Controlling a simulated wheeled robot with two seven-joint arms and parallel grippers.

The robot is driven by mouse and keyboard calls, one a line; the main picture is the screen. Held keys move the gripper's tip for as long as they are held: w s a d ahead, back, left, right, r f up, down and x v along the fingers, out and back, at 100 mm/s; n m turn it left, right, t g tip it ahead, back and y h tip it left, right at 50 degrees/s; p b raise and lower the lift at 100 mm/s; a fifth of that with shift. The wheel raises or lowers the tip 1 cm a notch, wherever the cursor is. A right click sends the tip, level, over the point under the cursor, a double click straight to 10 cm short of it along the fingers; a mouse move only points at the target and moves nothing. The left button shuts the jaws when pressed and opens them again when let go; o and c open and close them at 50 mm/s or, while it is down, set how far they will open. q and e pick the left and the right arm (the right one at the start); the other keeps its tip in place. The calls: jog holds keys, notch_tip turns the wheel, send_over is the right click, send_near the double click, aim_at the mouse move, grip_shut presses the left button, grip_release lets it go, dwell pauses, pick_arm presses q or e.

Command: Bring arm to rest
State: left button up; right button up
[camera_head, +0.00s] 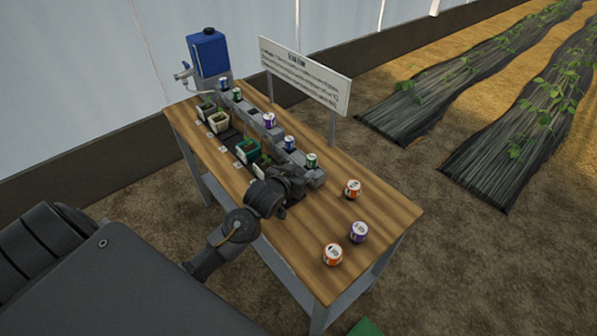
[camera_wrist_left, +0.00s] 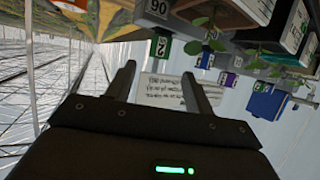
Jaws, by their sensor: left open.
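My left arm reaches in from the lower left in the head view, over the front edge of the wooden bench (camera_head: 385,220). My left gripper (camera_head: 290,183) is over the bench, close to the near end of the grey rail (camera_head: 315,177); the head view does not show whether they touch. In the left wrist view the two fingers (camera_wrist_left: 159,80) are apart with nothing held between them. That view is upside down, and the white sign (camera_wrist_left: 165,92) shows beyond the fingers. My right gripper is not in view.
Two orange-marked canisters (camera_head: 352,188) (camera_head: 332,254) and a purple one (camera_head: 358,232) stand at the bench's right end. Several canisters stand along the rail. White pots (camera_head: 220,123) and a green pot (camera_head: 247,150) stand before it. A blue tank (camera_head: 207,54) is at the far end.

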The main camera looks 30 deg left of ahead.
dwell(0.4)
pick_arm(q)
jog(key=s+d+f+g, duration=0.1)
jog(key=s+f, duration=0.1)
jog(key=s, duration=0.2)
jog(key=s+d+f+g, duration=0.1)
jog(key=s+f, duration=0.1)
jog(key=s, duration=0.2)
jog(key=s+d+f+m+g, duration=0.1)
jog(key=s+f+g, duration=0.1)
jog(key=s, duration=0.2)
jog(key=shift+s+d+f+h, duration=0.1)
jog(key=shift+d+f+h, duration=0.1)
jog(key=shift+h, duration=0.1)
jog(key=s+d+f+m+g, duration=0.1)
jog(key=s+g, duration=0.2)
jog(key=s, duration=0.7)
jog(key=s+d+f+m+g, duration=0.1)
jog(key=s+d+g, duration=0.15)
jog(key=s, duration=0.75)
notch_tip(320, 180, down, 25)
jog(key=g, duration=0.2)
jog(key=s+a+f, duration=0.3)
jog(key=s+f, duration=1.4)
jog(key=shift+s+a+g, duration=0.2)
jog(key=shift+s+g, duration=0.1)
jog(key=shift+g, duration=0.15)
